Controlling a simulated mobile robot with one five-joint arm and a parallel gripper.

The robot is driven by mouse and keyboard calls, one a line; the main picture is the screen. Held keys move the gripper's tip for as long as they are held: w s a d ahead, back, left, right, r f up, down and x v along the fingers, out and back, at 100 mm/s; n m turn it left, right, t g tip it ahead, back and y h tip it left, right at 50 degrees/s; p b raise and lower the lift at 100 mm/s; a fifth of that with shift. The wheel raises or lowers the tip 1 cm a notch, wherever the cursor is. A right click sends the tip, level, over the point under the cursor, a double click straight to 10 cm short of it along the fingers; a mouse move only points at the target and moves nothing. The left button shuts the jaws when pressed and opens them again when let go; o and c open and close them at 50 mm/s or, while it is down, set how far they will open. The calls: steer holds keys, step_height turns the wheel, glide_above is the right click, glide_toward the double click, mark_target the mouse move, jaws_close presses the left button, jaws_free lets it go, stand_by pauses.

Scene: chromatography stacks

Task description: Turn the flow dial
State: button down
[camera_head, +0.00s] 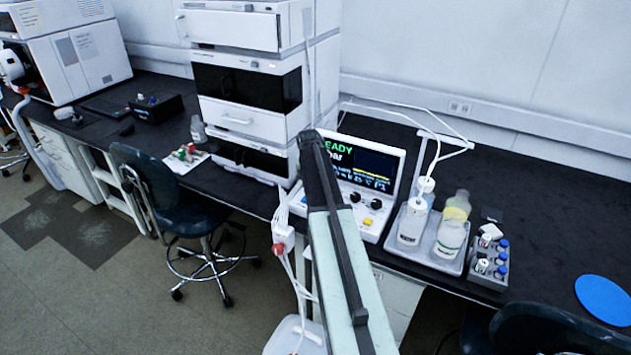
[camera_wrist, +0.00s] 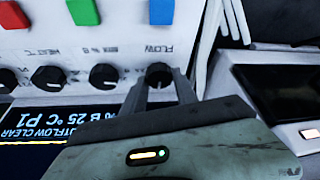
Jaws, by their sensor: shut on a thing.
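The flow dial (camera_wrist: 159,74) is a round black knob under the upside-down label FLOW, on a white control panel (camera_wrist: 125,48) in the wrist view. My gripper (camera_wrist: 160,86) has one finger on each side of the dial and is shut on it. The fingers hide part of its sides, and I cannot make out a pointer mark. In the head view the same instrument (camera_head: 394,157) stands on the bench with a lit screen reading READY. My arm covers its left part there, and the gripper and flow dial are hidden.
Other black knobs (camera_wrist: 104,76) sit left of the flow dial, with red, green and blue buttons (camera_wrist: 161,11) beyond. A tall white chromatography stack (camera_head: 246,122) stands left of the instrument. A bottle tray (camera_head: 450,262) and a vial rack (camera_head: 488,277) stand at its right.

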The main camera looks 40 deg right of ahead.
steer(key=c, duration=0.9)
jaws_free()
steer(key=shift+c, duration=0.2)
steer(key=p+v, duration=0.7)
steer(key=v, duration=0.1)
steer(key=shift+f, duration=0.1)
